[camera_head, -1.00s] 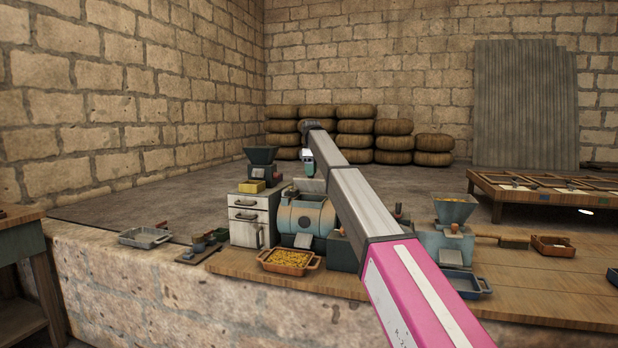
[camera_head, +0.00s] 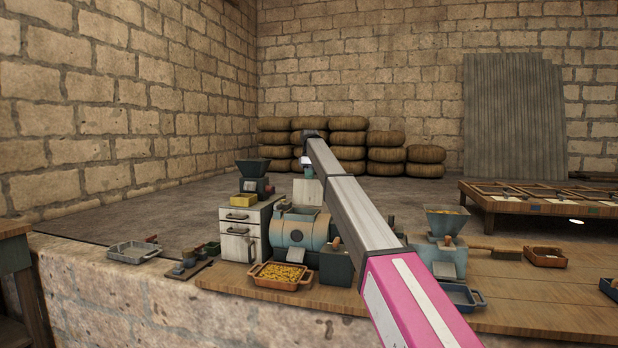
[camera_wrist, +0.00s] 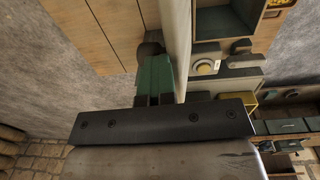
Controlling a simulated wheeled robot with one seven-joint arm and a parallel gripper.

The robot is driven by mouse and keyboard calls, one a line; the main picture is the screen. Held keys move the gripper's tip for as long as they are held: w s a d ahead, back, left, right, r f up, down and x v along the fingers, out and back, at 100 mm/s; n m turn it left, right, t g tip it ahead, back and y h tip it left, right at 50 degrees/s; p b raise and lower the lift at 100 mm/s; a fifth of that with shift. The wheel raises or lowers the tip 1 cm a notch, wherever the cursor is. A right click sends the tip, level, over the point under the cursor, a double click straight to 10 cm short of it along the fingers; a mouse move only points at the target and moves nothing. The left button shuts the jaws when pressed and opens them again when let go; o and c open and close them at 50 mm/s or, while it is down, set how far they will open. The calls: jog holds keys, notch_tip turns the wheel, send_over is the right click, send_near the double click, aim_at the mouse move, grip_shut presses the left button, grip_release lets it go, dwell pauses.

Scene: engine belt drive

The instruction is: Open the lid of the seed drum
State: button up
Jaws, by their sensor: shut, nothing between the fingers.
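The seed drum (camera_head: 298,238) is a pale blue barrel with wooden bands, standing on the wooden board. Its top shows a grey opening. A pale green-grey panel, which looks like its lid (camera_head: 308,193), stands roughly upright behind the opening. My gripper (camera_head: 306,162) is at the panel's upper edge, small and partly hidden by my arm. In the wrist view the shut green fingers (camera_wrist: 154,75) are beside a pale upright strip, probably the lid edge-on (camera_wrist: 178,40). Nothing is held; contact with the strip cannot be told.
A white drawer cabinet (camera_head: 240,240) stands left of the drum, with a dark hopper mill (camera_head: 253,178) behind. A tray of yellow grain (camera_head: 284,276) lies in front. A blue hopper machine (camera_head: 445,235) stands right. Stacked sacks (camera_head: 405,155) line the back wall.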

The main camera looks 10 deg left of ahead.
jog(key=shift+w+d+f, duration=0.2)
jog(key=shift+w+f, duration=0.25)
jog(key=shift+f, duration=0.15)
jog(key=shift+o, duration=0.6)
jog(key=shift+w, duration=0.25)
jog(key=o, duration=0.6)
jog(key=shift+w+d+f, duration=0.1)
jog(key=shift+w, duration=0.4)
jog(key=shift+w+d+f, duration=0.15)
jog(key=shift+w, duration=1.6)
jog(key=o, duration=0.5)
jog(key=shift+w+d, duration=0.15)
jog(key=shift+w, duration=0.7)
jog(key=shift+w+d+f, duration=0.1)
jog(key=shift+w, duration=0.6)
jog(key=shift+w+d+f, duration=0.1)
jog(key=shift+w, duration=0.6)
jog(key=shift+w+d+f, duration=0.1)
jog(key=shift+w+f, duration=0.3)
jog(key=shift+w, duration=0.25)
jog(key=c, duration=0.5)
jog(key=shift+w+r, duration=0.15)
jog(key=shift+w, duration=0.3)
jog(key=shift+s+r, duration=0.1)
jog(key=shift+r, duration=0.1)
